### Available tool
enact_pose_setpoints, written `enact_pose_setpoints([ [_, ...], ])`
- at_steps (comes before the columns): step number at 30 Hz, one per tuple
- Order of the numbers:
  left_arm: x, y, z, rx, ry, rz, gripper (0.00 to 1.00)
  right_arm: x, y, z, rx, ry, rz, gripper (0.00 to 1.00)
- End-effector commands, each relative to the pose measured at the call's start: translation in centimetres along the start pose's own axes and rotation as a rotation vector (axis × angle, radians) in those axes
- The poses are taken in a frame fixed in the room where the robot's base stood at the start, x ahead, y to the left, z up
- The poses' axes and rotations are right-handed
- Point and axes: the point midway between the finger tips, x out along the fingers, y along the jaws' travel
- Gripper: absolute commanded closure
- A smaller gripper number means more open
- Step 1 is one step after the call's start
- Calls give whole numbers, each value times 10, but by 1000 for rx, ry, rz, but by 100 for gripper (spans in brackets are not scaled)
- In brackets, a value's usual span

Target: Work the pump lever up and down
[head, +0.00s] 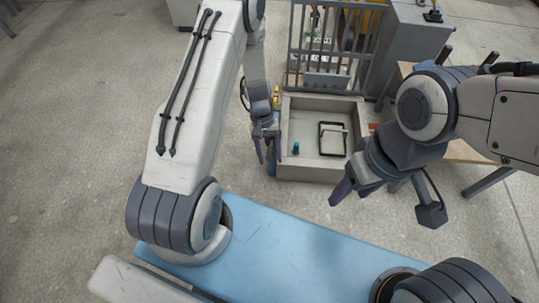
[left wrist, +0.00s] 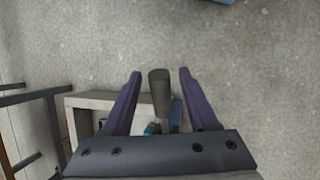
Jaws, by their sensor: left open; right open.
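In the left wrist view a dark grey cylindrical grip (left wrist: 160,95), which looks like the end of the pump lever, stands between the fingers of my left gripper (left wrist: 161,73). The fingers are open, with a gap on each side of the grip. In the head view my left gripper (head: 267,150) points down beside the left wall of a grey basin; the lever cannot be made out there, hidden by my gripper and wrist. My right gripper (head: 346,190) is open and empty, in front of the basin's right corner.
The grey basin (head: 308,171) holds a small teal item (head: 296,148) and a black rectangular frame (head: 333,138). A barred rack (head: 290,50) and a grey cabinet (head: 412,45) stand behind. A wooden-topped table is at right. The floor at left is clear.

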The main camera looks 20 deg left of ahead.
Motion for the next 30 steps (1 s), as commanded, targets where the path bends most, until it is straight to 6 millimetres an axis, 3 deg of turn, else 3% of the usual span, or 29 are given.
enact_pose_setpoints([
  [3, 0, 0, 0, 0, 0, 0, 40, 0, 0, 0, 0, 0, 0, 40],
  [5, 0, 0, 0, 0, 0, 0, 60, 0, 0, 0, 0, 0, 0, 40],
  [8, 0, 0, 0, 0, 0, 0, 98, 0, 0, 0, 0, 0, 0, 40],
  [9, 0, 0, 0, 0, 0, 0, 100, 0, 0, 0, 0, 0, 0, 40],
  [30, -1, 0, 0, 0, 1, 0, 100, 0, 0, 0, 0, 0, 0, 40],
])
